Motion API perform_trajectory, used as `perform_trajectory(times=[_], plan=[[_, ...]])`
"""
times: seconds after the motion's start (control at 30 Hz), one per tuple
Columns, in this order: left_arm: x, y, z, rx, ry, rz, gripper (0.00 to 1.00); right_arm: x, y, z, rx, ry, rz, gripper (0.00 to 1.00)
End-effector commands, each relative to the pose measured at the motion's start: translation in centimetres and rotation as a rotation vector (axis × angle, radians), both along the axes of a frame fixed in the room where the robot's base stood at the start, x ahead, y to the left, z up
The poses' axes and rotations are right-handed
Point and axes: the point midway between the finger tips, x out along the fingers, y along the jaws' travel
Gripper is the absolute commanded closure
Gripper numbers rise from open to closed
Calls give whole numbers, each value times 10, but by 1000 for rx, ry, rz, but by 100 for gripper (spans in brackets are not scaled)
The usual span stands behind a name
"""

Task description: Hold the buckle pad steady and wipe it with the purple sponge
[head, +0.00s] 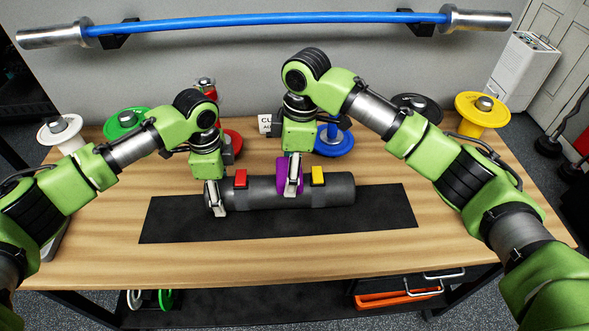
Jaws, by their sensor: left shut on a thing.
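The buckle pad (332,190) is a dark grey cylinder lying sideways, with a red buckle (241,178) and a yellow buckle (317,175) on top. My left gripper (217,204) is shut on the pad near its left end. My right gripper (293,189) is over the pad between the two buckles, closer to the yellow one. It is shut on the purple sponge (281,176), which sits low against the pad; the fingers hide part of the sponge, and exact contact is hard to tell.
The pad lies on a black mat (385,208) on a wooden table (95,255). Green (125,124), white (62,133), blue (335,141) and yellow (482,112) plate stands line the back. A blue barbell (270,21) hangs on the wall. The table front is clear.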

Motion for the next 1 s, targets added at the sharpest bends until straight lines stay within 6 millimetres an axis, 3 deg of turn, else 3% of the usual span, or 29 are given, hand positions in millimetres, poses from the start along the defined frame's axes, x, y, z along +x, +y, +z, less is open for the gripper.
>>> perform_trajectory(times=[0.7, 1.0], plan=[[1, -1, 1, -2, -2, 0, 71, 0, 52, 0, 1, 2, 1, 55], [1, -1, 1, -2, -2, 0, 71, 1, 59, 0, 1, 1, 0, 55]])
